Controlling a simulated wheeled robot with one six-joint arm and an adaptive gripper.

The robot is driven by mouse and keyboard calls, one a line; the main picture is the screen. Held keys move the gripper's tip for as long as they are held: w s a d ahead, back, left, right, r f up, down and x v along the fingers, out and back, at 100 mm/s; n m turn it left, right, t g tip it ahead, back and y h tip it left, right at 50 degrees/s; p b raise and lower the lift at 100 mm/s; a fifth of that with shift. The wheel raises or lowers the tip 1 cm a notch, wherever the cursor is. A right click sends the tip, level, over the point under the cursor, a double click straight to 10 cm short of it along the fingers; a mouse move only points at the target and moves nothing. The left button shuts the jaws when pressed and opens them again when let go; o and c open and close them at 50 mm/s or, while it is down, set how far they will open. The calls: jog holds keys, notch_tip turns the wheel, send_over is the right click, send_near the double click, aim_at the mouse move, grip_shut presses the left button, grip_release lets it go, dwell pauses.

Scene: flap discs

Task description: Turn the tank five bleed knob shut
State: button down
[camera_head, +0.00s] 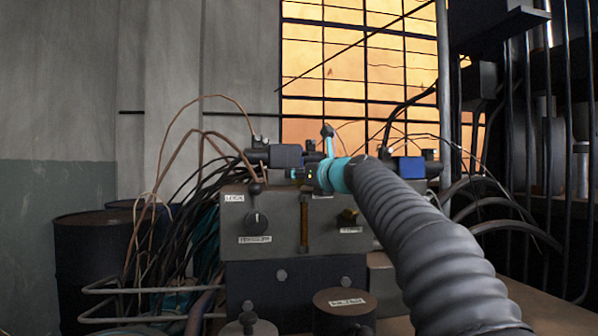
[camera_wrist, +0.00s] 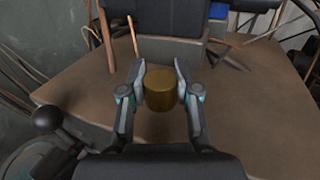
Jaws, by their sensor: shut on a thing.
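In the wrist view my gripper (camera_wrist: 160,77) has its two fingers on either side of a short brass-coloured round knob (camera_wrist: 160,94), closed against its sides. The knob stands out from a broad brown surface (camera_wrist: 88,88). In the head view my arm reaches over the grey block (camera_head: 283,207); I cannot make out the fingers there.
A black dial (camera_head: 257,223) sits on the block's front left. A dark round labelled cap (camera_head: 344,303) stands below. Loose cables (camera_head: 190,215) and a dark drum (camera_head: 88,260) are at left. Dark pipes (camera_head: 528,130) fill the right side.

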jog(key=shift+m+t+h, duration=1.1)
jog(key=shift+m+h, duration=0.5)
jog(key=shift+h, duration=0.7)
jog(key=c, duration=0.8)
grip_release()
jog(key=v, duration=1.2)
